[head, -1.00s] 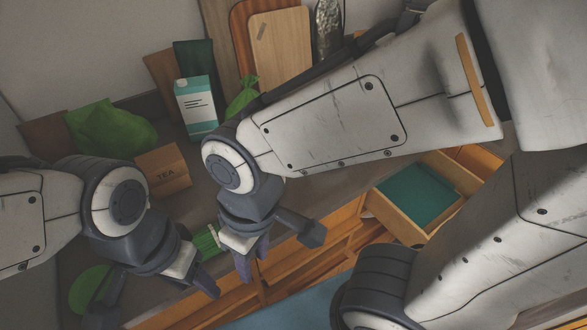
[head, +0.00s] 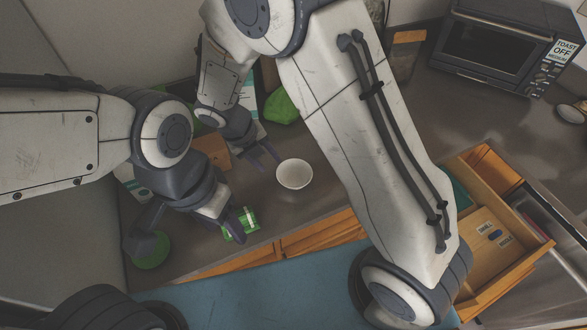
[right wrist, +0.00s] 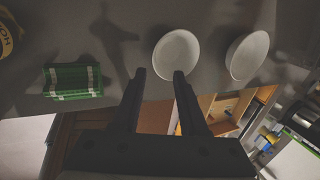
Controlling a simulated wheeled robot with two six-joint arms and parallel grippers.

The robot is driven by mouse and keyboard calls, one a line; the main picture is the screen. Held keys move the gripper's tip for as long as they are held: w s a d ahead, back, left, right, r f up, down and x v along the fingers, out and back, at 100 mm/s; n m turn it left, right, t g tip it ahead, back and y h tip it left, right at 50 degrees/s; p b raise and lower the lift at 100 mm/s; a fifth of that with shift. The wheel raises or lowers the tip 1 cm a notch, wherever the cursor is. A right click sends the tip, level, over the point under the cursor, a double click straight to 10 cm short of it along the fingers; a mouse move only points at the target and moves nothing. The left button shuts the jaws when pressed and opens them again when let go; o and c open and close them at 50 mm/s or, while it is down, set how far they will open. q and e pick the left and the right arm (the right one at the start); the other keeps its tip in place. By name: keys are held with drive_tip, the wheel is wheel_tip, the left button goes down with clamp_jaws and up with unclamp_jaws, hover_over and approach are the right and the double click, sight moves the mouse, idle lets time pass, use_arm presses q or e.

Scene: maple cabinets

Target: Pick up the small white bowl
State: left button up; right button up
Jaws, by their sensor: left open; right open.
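A small white bowl (head: 294,174) stands upright on the grey counter in the head view. The right wrist view shows two white bowls, one (right wrist: 177,53) just beyond the fingertips and another (right wrist: 248,55) to its right. I cannot tell for certain which one the head view shows; the other may be behind my right arm. My right gripper (head: 264,160) is open and empty, just left of the bowl in the head view; its fingers (right wrist: 159,75) also show in the right wrist view. My left gripper (head: 188,240) is open by the counter's front left.
A green banded packet (head: 240,225) lies near the left gripper, with a green round item (head: 151,251) further left. A brown box (head: 212,151) and a green bag (head: 281,107) stand behind. An open drawer (head: 485,240) juts out at right; a toaster oven (head: 505,48) stands behind.

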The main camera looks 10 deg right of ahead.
hover_over(280, 177)
drive_tip(key=a, duration=0.2)
drive_tip(key=f, duration=0.4)
drive_tip(key=shift+s+d+f, duration=0.15)
drive_tip(key=shift+d+f, duration=0.05)
drive_tip(key=shift+f, duration=0.05)
drive_tip(key=shift+a+p+x, duration=0.2)
drive_tip(key=shift+p+x, duration=0.4)
drive_tip(key=shift+x, duration=2.35)
drive_tip(key=shift+s, duration=0.15)
clamp_jaws()
drive_tip(key=shift+f, duration=0.1)
